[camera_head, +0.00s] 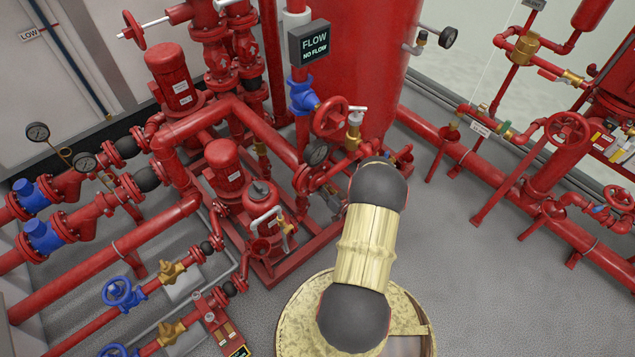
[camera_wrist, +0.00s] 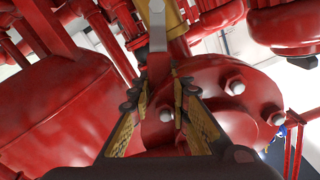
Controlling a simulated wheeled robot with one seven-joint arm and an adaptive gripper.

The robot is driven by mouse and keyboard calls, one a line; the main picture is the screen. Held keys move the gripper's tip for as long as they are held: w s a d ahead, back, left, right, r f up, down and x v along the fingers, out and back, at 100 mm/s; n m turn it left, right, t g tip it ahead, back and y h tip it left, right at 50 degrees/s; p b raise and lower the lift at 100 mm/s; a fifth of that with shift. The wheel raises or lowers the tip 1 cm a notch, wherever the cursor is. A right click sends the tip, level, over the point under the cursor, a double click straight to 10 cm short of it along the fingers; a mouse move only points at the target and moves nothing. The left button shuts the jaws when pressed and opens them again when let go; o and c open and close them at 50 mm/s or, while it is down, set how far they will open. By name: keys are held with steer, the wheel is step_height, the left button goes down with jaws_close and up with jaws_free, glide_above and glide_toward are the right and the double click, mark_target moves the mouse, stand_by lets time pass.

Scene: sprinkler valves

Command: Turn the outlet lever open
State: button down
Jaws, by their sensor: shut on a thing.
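In the wrist view my gripper (camera_wrist: 163,100) has its two padded fingers closed in on a lever. The lever (camera_wrist: 157,28) is a flat grey metal strip that comes down from the top of the picture, in front of a brass valve body (camera_wrist: 175,20). Its lower end looks red and passes between the fingers, so the contact itself is partly hidden. In the head view my own arm covers the gripper and the held lever. I cannot tell from these views how far the lever is turned.
A bolted red flange (camera_wrist: 235,88) is close on the right of the fingers, and a red vessel (camera_wrist: 60,110) on the left. In the head view a FLOW/NO FLOW sign (camera_head: 310,43) and a red handwheel (camera_head: 331,117) stand beyond my arm. Grey floor (camera_head: 470,265) is free on the right.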

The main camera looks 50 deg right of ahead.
steer(key=shift+a, duration=0.1)
stand_by(0.5)
steer(key=c, duration=1.7)
jaws_free()
steer(key=shift+o, duration=0.3)
